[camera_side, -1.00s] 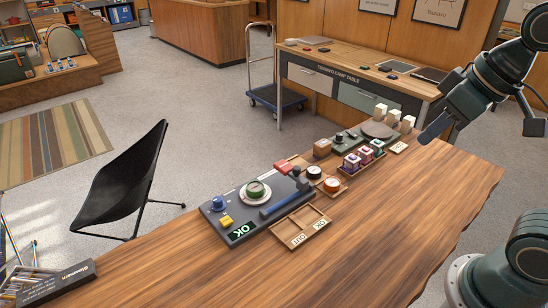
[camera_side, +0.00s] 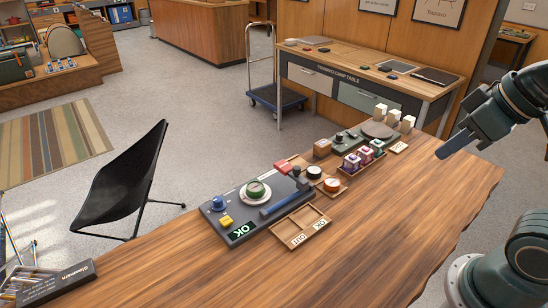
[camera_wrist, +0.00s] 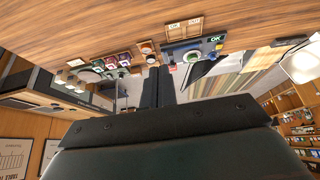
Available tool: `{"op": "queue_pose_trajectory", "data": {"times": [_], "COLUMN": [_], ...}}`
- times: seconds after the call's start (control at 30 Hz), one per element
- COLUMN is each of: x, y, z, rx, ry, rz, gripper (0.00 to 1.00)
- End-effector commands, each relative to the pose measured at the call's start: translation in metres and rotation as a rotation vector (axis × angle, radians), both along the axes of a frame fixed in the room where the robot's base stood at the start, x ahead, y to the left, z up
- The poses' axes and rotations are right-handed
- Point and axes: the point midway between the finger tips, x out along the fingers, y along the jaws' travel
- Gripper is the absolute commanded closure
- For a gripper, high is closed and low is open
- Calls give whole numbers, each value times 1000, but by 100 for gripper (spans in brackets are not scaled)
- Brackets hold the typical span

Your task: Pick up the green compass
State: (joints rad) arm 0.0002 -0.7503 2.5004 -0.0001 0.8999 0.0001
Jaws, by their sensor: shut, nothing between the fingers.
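The green compass (camera_side: 257,190) sits on a round white disc on the dark test unit (camera_side: 216,222), on the wooden bench. It is also small in the wrist view (camera_wrist: 192,57), upside down, past my fingers. My gripper (camera_side: 441,153) is shut and empty, above the right side of the bench and well apart from the compass. Its two dark fingers (camera_wrist: 158,72) lie together in the wrist view.
A shallow wooden tray (camera_side: 299,227) with an OK and an OUT label lies in front of the test unit. A black compass (camera_side: 314,172) and an orange compass (camera_side: 332,185) stand to its right. Boxed items (camera_side: 365,153) are farther back.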

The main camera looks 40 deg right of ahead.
Motion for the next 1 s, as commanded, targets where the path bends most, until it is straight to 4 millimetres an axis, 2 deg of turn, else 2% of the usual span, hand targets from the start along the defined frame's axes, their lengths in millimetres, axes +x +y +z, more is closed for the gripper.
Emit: {"op": "queue_pose_trajectory", "data": {"times": [0.47,0.83,1.0], "x": [0,0,0], "y": [0,0,0], "z": [0,0,0], "rx": [0,0,0], "ry": [0,0,0], "rz": [0,0,0], "gripper": [100,30,30]}}
